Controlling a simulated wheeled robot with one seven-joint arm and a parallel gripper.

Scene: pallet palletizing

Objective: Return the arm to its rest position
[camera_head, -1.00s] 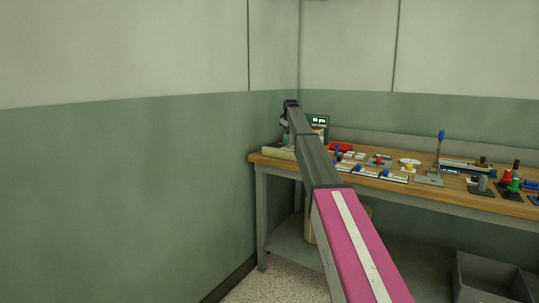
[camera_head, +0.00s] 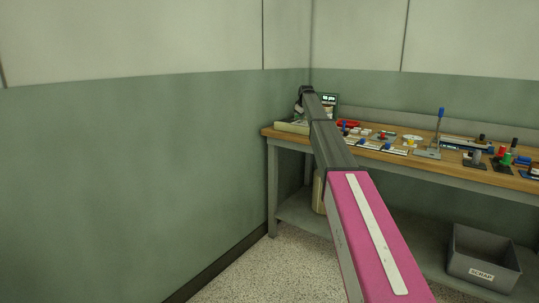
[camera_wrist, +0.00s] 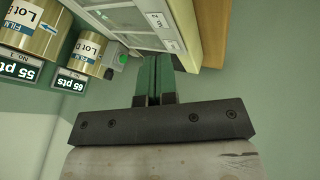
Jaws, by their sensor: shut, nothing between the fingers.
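My arm (camera_head: 334,147) reaches from the lower right of the head view toward the back left corner of the workbench. Its far end is dark and small there, and the fingers cannot be made out. In the wrist view my gripper (camera_wrist: 155,62) shows two green fingers side by side, shut with nothing between them. A beige cabinet with labelled fronts (camera_wrist: 170,22) appears just beyond the fingertips; I cannot tell whether they touch it.
A wooden-topped workbench (camera_head: 470,176) carries several small parts and a display (camera_head: 328,99). A grey scrap bin (camera_head: 483,262) sits below. A green wall (camera_head: 120,190) fills the left; speckled floor (camera_head: 265,270) is clear.

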